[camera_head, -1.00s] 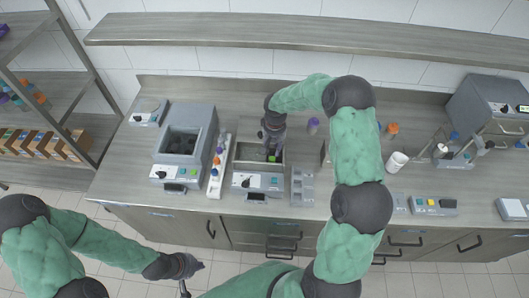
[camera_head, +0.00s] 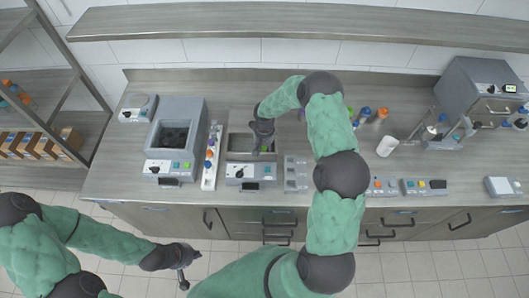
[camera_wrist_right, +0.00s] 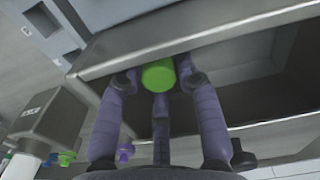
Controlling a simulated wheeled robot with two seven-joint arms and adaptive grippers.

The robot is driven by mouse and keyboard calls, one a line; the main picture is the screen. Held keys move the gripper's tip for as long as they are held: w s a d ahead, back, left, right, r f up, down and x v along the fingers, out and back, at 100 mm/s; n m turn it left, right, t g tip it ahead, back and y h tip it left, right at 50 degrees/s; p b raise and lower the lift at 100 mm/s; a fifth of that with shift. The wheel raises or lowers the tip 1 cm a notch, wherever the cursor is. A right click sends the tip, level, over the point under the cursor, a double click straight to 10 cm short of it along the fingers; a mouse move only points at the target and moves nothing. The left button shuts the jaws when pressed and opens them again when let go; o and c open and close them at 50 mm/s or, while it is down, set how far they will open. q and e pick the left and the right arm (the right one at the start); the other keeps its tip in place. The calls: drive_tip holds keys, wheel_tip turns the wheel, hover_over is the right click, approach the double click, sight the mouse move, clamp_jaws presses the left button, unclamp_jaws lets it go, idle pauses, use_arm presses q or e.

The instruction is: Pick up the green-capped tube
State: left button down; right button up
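The green-capped tube shows as a green cap (camera_wrist_right: 158,76) at the upper middle of the right wrist view; its body is hidden. It also shows as a small green spot (camera_head: 263,149) in the head view. My right gripper (camera_wrist_right: 158,84) has its purple-grey fingers around the cap, tips close to its sides; whether they press on it is unclear. In the head view the right gripper (camera_head: 262,140) points down over the front-middle device's open basin (camera_head: 240,141). My left gripper (camera_head: 187,268) is open and empty, in front of the counter at the lower left.
A grey bath device (camera_head: 193,112) and a white rack of capped tubes (camera_head: 208,184) stand left of the basin. A grey slotted holder (camera_head: 296,187) is on its right. A white cup (camera_head: 387,146) stands further right. The basin rim (camera_wrist_right: 180,39) is close to my right fingers.

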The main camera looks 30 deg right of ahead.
drive_tip(key=shift+f, duration=0.45)
clamp_jaws()
